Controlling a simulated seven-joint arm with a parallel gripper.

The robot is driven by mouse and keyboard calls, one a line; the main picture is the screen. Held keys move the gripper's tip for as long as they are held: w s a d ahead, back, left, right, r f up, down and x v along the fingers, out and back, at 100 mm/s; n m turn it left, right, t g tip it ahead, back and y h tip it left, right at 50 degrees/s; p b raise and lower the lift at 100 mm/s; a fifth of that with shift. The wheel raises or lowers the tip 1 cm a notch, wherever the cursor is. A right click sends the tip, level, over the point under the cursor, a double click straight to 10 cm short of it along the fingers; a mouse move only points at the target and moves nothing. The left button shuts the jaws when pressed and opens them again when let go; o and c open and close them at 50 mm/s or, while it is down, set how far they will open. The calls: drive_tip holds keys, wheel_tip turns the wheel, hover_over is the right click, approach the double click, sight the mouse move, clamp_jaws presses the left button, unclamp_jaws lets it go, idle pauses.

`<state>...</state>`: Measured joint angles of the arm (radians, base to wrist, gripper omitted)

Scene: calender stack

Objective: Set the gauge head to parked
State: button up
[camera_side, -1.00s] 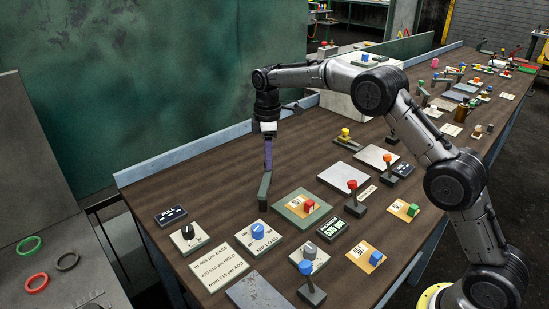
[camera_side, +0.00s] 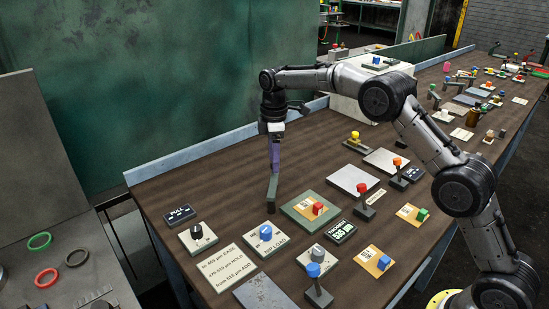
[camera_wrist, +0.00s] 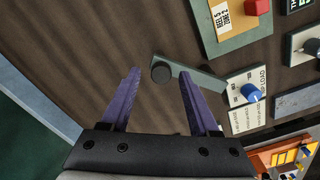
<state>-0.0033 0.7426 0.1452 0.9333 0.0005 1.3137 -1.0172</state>
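A grey-green swing arm stands on the brown bench in the side view (camera_side: 271,190); I take it for the gauge head. In the wrist view its flat bar (camera_wrist: 205,79) runs right from a dark round knob (camera_wrist: 161,73). My gripper (camera_side: 275,168) points straight down over the arm's far end. In the wrist view its two purple fingers (camera_wrist: 157,82) are spread apart, with the dark knob between or just beyond their tips. I cannot tell whether they touch it. No parked mark is legible.
A green plate with a red block (camera_side: 318,208) lies right of the arm. The blue NIP LOAD knob (camera_side: 265,232) and a black knob (camera_side: 197,230) sit in front. Levers with red (camera_side: 362,187) and blue (camera_side: 313,270) tops stand upright.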

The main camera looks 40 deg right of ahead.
wheel_tip(320, 180, up, 14)
idle(0.8)
drive_tip(key=shift+f, duration=0.1)
